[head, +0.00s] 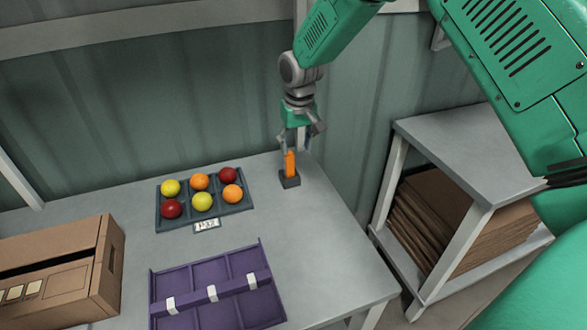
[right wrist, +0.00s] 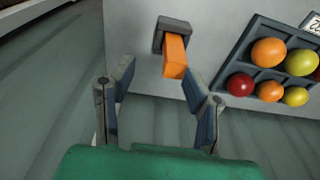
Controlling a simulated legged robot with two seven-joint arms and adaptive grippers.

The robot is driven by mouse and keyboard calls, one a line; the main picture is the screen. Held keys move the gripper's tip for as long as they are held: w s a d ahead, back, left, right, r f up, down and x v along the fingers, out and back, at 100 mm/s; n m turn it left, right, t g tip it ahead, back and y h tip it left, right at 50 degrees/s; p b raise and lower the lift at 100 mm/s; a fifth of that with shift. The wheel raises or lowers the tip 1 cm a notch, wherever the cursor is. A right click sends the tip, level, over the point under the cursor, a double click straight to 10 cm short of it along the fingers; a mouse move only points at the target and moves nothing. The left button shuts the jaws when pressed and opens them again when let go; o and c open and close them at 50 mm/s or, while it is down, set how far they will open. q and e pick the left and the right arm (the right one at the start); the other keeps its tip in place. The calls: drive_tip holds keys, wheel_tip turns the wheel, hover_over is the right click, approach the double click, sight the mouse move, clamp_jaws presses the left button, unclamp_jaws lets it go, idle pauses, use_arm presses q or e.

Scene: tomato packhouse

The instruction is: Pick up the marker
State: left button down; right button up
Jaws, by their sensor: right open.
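The orange marker (head: 291,163) stands upright in a small dark grey holder (head: 289,180) near the back right of the table. It also shows in the right wrist view (right wrist: 175,57), with its holder (right wrist: 173,24) beyond it. My right gripper (head: 299,146) is above and just behind the marker in the head view. In the right wrist view its two fingers (right wrist: 158,75) are spread wide, with the marker's near end between and slightly ahead of them. The gripper is open and empty. My left gripper is not in view.
A grey tray (head: 206,215) of red, orange and yellow tomatoes lies left of the marker, with a small label card (head: 207,225). A purple divided tray (head: 217,277) and a cardboard box (head: 107,262) are nearer. A side stand (head: 462,150) holds flat cardboard at right.

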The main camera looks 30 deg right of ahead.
sight(285, 158)
drive_tip(key=a+f, duration=0.1)
drive_tip(key=f, duration=0.1)
drive_tip(key=w+a+f, duration=0.1)
drive_tip(key=a, duration=0.1)
drive_tip(key=shift+f, duration=0.35)
drive_tip(key=f, duration=0.1)
drive_tip(key=d+f, duration=0.2)
drive_tip(key=shift+w+f, duration=0.2)
drive_tip(key=shift+w, duration=0.1)
drive_tip(key=shift+d+f, duration=0.1)
drive_tip(key=shift+d, duration=0.3)
drive_tip(key=shift+s+a+r, duration=0.1)
drive_tip(key=shift+a+r, duration=0.1)
drive_tip(key=shift+a, duration=0.3)
drive_tip(key=c, duration=0.9)
drive_tip(key=shift+a+r, duration=0.15)
drive_tip(key=shift+a, duration=0.45)
clamp_jaws()
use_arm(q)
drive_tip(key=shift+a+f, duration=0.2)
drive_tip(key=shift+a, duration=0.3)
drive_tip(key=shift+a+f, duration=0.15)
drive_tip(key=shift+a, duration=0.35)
use_arm(e)
drive_tip(key=shift+d, duration=0.1)
